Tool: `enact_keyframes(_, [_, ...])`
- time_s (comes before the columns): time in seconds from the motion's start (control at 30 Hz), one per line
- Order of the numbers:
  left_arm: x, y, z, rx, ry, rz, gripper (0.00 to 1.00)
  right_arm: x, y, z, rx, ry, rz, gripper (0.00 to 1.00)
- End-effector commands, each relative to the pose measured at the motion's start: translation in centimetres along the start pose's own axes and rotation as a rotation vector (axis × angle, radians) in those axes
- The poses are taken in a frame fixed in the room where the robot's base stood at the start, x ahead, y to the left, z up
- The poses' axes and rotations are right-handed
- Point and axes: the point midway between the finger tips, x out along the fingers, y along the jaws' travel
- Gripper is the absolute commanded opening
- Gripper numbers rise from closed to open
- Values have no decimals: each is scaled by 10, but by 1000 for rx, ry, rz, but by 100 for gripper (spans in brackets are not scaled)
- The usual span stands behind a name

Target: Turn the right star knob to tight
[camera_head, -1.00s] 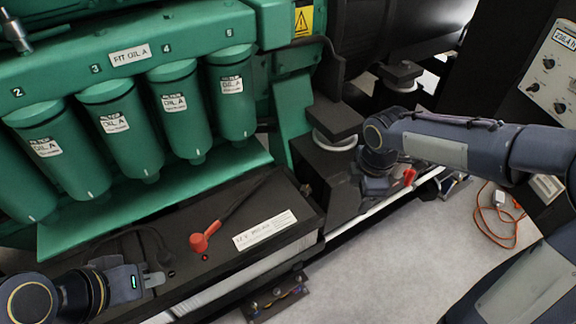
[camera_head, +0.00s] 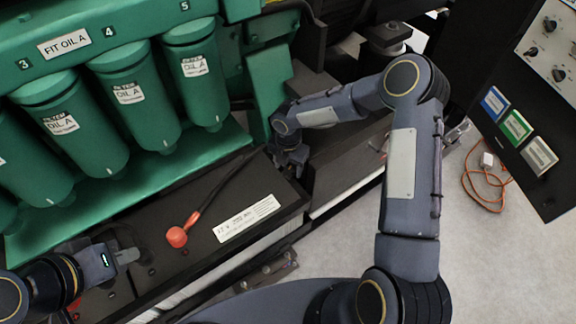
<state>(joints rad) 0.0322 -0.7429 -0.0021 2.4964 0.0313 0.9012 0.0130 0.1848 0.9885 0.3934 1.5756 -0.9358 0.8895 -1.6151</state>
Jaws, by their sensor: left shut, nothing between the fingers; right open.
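My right gripper (camera_head: 295,168) points down at the right end of a black battery box (camera_head: 228,196). Its jaws look open, with nothing clearly between them. I cannot make out the right star knob; the gripper and wrist cover that end of the box, where a small dark knob-like shape showed earlier. My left gripper (camera_head: 128,256) is shut and empty over the left part of the box.
A red-capped cable end (camera_head: 177,237) and a white label (camera_head: 246,218) are on the box top. Green oil filters (camera_head: 133,92) stand behind. A control panel (camera_head: 548,70) is at right. Orange cable (camera_head: 484,192) lies on open grey floor.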

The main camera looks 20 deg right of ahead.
Motion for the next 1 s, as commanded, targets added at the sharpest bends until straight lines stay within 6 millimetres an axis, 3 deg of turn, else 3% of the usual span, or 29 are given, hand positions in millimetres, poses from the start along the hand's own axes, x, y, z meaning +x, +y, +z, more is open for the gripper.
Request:
enact_keyframes(0.37, [-1, 0, 0, 0, 0, 0, 0, 10, 0, 0, 2, 0, 1, 57])
enact_keyframes(0.73, [-1, 0, 0, 0, 0, 0, 0, 9, 0, 0, 1, 0, 1, 12])
enact_keyframes(1.0, [3, -1, 1, 0, 0, 0, 0, 10, 0, 0, 29, -1, 2, 12])
